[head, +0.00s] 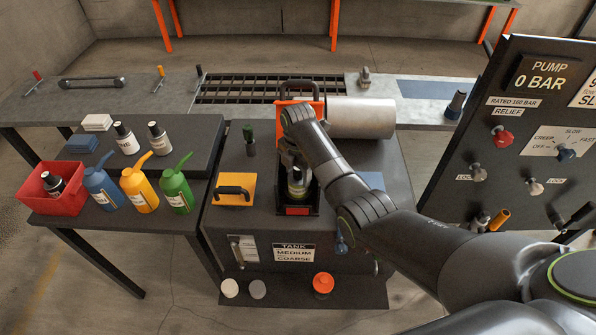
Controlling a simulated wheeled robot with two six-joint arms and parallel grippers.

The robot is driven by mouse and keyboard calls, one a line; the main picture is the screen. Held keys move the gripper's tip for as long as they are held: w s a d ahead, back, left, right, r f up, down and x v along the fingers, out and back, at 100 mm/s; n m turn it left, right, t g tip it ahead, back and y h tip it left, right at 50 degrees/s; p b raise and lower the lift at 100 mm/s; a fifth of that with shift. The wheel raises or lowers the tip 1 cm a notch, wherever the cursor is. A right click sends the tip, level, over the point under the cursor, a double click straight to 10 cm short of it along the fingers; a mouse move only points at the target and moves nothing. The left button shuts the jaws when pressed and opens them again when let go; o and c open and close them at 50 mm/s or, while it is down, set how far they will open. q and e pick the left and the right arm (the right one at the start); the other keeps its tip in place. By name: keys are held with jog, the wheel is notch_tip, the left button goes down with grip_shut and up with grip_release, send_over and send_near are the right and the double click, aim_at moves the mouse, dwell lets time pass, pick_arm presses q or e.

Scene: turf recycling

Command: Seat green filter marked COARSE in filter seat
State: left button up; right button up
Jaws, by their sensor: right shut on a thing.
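The filter (297,188), with green and pale bands, is upright within the dark filter seat (297,210) on top of the tank. The seat has a red patch on its front. My right gripper (295,166) comes down from above and is shut on the filter's upper part. The gripper and wrist hide the filter's top, and I cannot read any marking on it. The seat's walls hide its base, so I cannot tell whether it touches the bottom. My left gripper is not in view.
An orange plate (234,189) with a black handle lies left of the seat. A silver cylinder (361,117) lies behind it. The tank label (294,253) reads MEDIUM and COARSE. Several bottles and a red bin (52,188) stand at left. A pump panel (535,130) stands at right.

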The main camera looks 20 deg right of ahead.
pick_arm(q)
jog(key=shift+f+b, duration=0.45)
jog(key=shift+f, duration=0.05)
pick_arm(e)
jog(key=shift+f, duration=0.8)
jog(key=o, duration=1.1)
jog(key=shift+o, duration=0.2)
